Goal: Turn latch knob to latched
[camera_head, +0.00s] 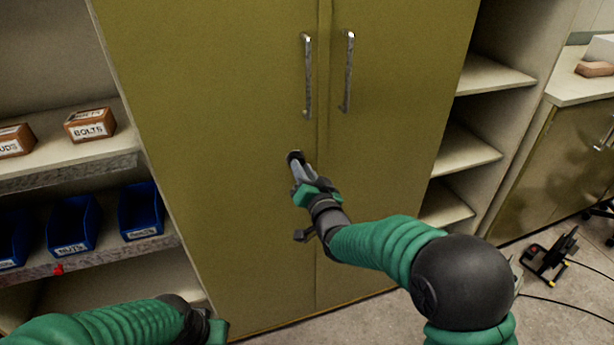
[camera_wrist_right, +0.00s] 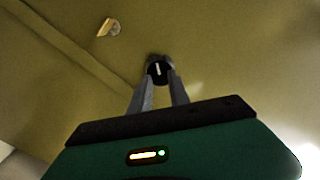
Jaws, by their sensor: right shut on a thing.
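The latch knob (camera_wrist_right: 159,69) is a dark round knob with a white line mark, on the olive cabinet door; in the head view it (camera_head: 294,156) sits below the left door's handle. My right gripper (camera_head: 297,164) is at the knob. In the right wrist view its two fingers (camera_wrist_right: 160,82) are shut on the knob from either side. The white mark looks nearly upright in that view. My left gripper (camera_head: 214,328) is low at the bottom left, away from the cabinet doors, and its fingers are not clearly seen.
The tall olive cabinet (camera_head: 230,90) has two closed doors with metal handles (camera_head: 307,75) and (camera_head: 347,72). Open shelves stand on both sides; the left ones hold blue bins (camera_head: 140,210) and labelled boxes (camera_head: 90,124). A black device with a cable (camera_head: 549,255) lies on the floor at right.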

